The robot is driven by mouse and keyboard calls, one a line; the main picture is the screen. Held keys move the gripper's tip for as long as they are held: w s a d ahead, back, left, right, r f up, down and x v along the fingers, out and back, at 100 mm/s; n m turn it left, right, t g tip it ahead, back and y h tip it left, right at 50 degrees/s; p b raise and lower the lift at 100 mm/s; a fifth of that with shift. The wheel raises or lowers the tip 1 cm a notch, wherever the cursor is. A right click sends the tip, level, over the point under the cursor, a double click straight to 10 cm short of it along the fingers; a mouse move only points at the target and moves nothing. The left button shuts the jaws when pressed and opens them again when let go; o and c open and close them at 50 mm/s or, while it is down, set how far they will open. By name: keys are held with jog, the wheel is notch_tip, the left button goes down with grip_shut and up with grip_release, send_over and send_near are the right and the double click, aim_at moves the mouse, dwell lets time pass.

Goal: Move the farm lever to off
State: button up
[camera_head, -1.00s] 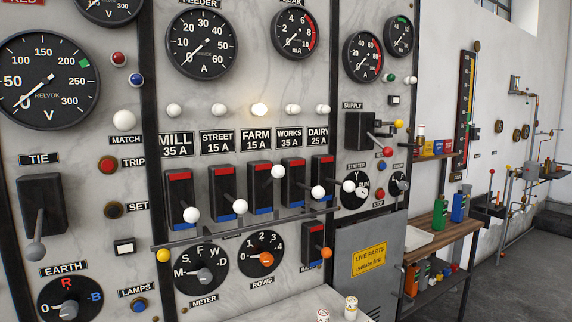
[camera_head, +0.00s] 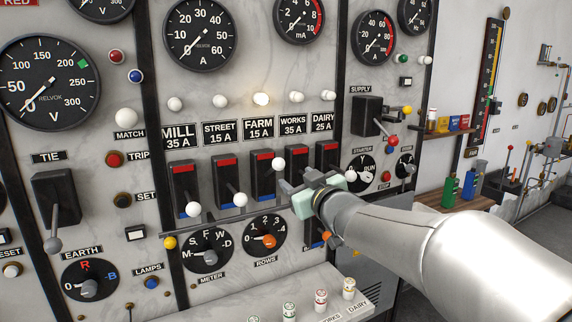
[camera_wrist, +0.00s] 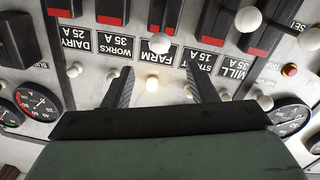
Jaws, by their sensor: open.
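The farm lever's white knob (camera_head: 278,164) sticks out from the dark farm switch (camera_head: 262,182), under the FARM 15 A label (camera_head: 258,128). It stands higher than the mill knob (camera_head: 193,209) and street knob (camera_head: 240,199). The farm lamp (camera_head: 261,99) glows. My gripper (camera_head: 293,180) is open and empty, just right of and slightly below the farm knob in the head view. In the upside-down wrist view, the farm knob (camera_wrist: 160,43) appears beyond and between the spread fingers of my gripper (camera_wrist: 163,78), apart from them. The works lever is hidden behind my gripper.
A rail (camera_head: 215,221) runs in front of the lower switches. Rotary knobs for meter (camera_head: 210,257) and rows (camera_head: 268,241) lie below. A ledge (camera_head: 230,312) with several small fuses juts out at the bottom. The supply lever (camera_head: 391,140) is to the right.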

aim_at(281, 166)
jog(key=p+x, duration=0.1)
jog(key=x, duration=0.9)
jog(key=shift+w+r, duration=0.1)
jog(key=shift+w, duration=0.05)
jog(key=shift+x, duration=0.8)
jog(key=shift+c, duration=0.3)
grip_shut()
